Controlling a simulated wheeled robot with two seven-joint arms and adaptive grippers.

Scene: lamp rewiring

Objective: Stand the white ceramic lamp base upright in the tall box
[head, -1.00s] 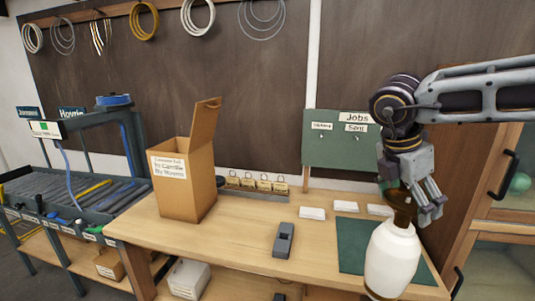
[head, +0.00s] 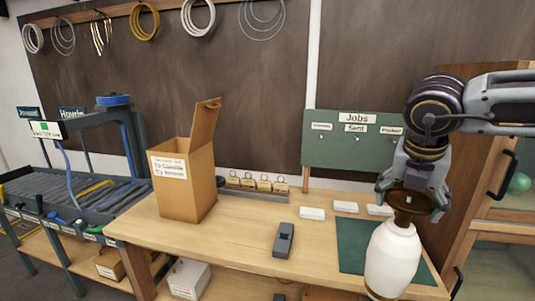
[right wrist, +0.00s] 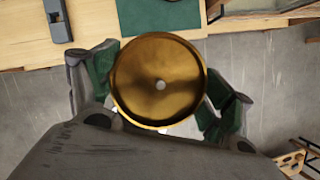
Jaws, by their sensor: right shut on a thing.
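The white ceramic lamp base (head: 393,262) is upright at the front right corner of the bench, with a brass cup-shaped top (head: 412,207). My right gripper (head: 412,200) is above it, shut on its brass top. In the right wrist view the round brass top (right wrist: 158,80) sits between the green-padded fingers. The lamp base's foot is at the picture's lower edge, and I cannot tell what it rests on. The tall box (head: 185,185) is a cardboard carton with a white label, its flap raised, standing left on the bench. My left gripper is not in view.
A green mat (head: 352,245) lies behind the lamp base. A green jobs board (head: 340,140) stands behind. The bench front between box and tool is clear.

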